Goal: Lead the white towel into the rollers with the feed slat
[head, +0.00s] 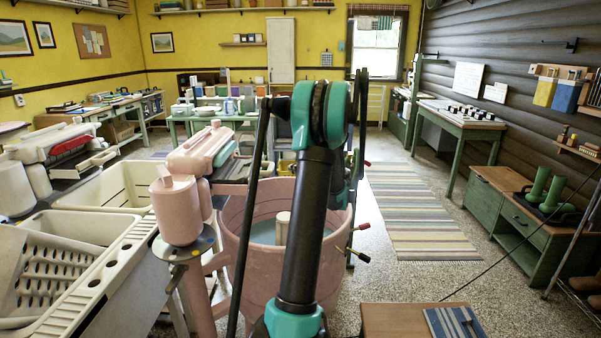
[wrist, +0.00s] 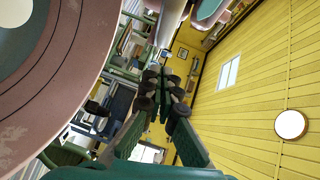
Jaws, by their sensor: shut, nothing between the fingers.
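The pink washer tub (head: 335,235) holds water and a pale agitator post (head: 282,228) in the head view. Its pink wringer head (head: 200,150), with teal trim, stands at the tub's left; the rollers are not clearly visible. My gripper (wrist: 163,88) shows in the wrist view, shut and empty. The tub's rim (wrist: 95,100) curves beside it at left, and a pink and teal part (wrist: 208,14) is at the top. My arm hides part of the tub in the head view. I cannot make out the white towel or the feed slat for certain.
A wooden stool top (head: 392,320) with a blue striped cloth (head: 450,322) stands front right. Cream tubs (head: 125,190) and another wringer (head: 50,140) are at left. A green cabinet (head: 515,215) lines the right wall. The striped rug (head: 415,210) area is clear.

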